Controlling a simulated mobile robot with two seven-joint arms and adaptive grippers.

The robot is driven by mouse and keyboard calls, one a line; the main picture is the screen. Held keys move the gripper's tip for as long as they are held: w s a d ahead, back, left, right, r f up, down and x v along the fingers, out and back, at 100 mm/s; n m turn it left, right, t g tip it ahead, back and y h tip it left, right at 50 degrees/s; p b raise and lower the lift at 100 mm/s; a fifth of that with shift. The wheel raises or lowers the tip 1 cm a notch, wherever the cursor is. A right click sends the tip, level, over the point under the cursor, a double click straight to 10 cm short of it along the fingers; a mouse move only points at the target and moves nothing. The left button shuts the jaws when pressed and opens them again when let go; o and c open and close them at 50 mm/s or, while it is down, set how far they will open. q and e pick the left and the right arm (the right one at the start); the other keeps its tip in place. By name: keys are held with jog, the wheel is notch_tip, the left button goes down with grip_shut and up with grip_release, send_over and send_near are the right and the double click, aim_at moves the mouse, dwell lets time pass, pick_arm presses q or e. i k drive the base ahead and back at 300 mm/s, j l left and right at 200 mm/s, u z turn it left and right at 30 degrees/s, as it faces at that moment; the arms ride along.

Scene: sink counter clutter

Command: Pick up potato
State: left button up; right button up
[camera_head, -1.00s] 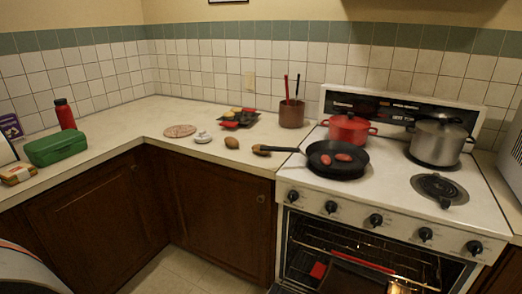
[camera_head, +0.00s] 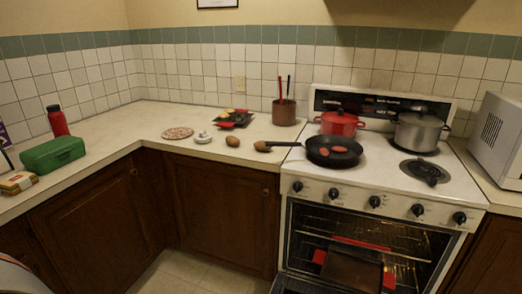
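A small brown potato (camera_head: 232,141) lies on the counter near its front edge. It sits between a small white lidded object (camera_head: 203,137) on its left and the pan's handle on its right. Nothing covers it. Neither of my grippers shows in the head view.
A black pan (camera_head: 345,161) with reddish pieces sits on the stove, its handle reaching over the counter. The oven is open below, with a tray (camera_head: 351,271) inside. A patterned round trivet (camera_head: 177,133), dark tray (camera_head: 235,119), utensil pot (camera_head: 284,112) and green box (camera_head: 53,154) stand on the counter.

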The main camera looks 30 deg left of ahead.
aim_at(259, 145)
jog(key=k+j+z, duration=0.15)
jog(key=j, duration=0.15)
jog(key=j+z, duration=0.15)
jog(key=j, duration=0.15)
jog(key=k+j+z, duration=0.1)
jog(key=j+z, duration=0.15)
jog(key=j, duration=0.25)
jog(key=k+j+z, duration=0.15)
jog(key=j, duration=0.2)
jog(key=j+z, duration=0.15)
jog(key=j, duration=0.2)
jog(key=j+z, duration=0.4)
jog(key=j, duration=0.55)
